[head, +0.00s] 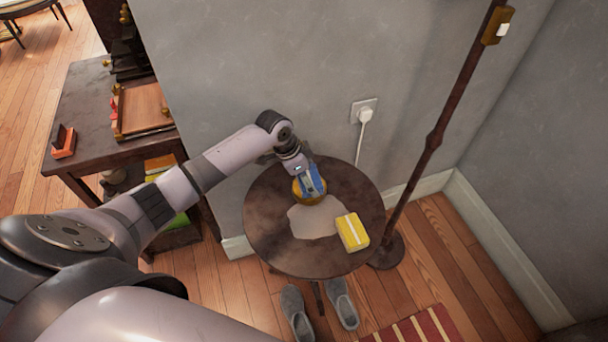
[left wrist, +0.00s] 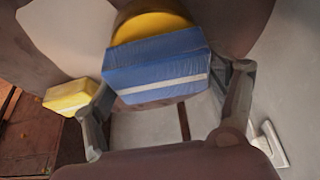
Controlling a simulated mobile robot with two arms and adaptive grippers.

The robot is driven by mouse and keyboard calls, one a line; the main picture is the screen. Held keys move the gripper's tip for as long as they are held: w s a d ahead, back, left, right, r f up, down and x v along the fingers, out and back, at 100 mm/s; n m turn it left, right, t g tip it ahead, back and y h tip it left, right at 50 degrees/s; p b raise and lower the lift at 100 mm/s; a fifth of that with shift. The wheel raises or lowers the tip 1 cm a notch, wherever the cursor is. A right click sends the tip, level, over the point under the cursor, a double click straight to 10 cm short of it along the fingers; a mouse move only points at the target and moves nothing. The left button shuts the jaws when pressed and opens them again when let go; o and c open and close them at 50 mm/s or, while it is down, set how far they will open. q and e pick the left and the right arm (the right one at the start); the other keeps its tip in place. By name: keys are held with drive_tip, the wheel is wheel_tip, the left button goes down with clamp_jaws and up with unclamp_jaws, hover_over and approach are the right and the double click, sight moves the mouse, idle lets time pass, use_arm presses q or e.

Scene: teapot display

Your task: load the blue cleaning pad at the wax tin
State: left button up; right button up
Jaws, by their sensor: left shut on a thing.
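The blue cleaning pad (head: 312,184) with a white stripe is held in my left gripper (head: 305,172) over the round table. In the left wrist view the pad (left wrist: 158,72) sits between the two fingers of my left gripper (left wrist: 167,105). The round yellow wax tin (head: 308,200) is under the pad, which hides part of it. It also shows in the left wrist view (left wrist: 150,25), just beyond the pad. I cannot tell whether pad and tin touch. My right gripper is not in view.
A yellow pad with a white stripe (head: 353,232) lies on the round dark table (head: 270,225), by a pale cloth or patch (head: 313,222). A lamp pole (head: 432,140) stands at the right of the table. A wall with a plugged socket (head: 364,112) is behind.

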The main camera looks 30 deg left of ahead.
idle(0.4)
use_arm(q)
drive_tip(key=shift+f, duration=0.4)
drive_tip(key=shift+f, duration=0.15)
idle(0.5)
drive_tip(key=shift+f, duration=0.1)
idle(0.9)
idle(0.5)
wheel_tip(320, 180, up, 7)
drive_tip(key=p, duration=0.7)
idle(0.7)
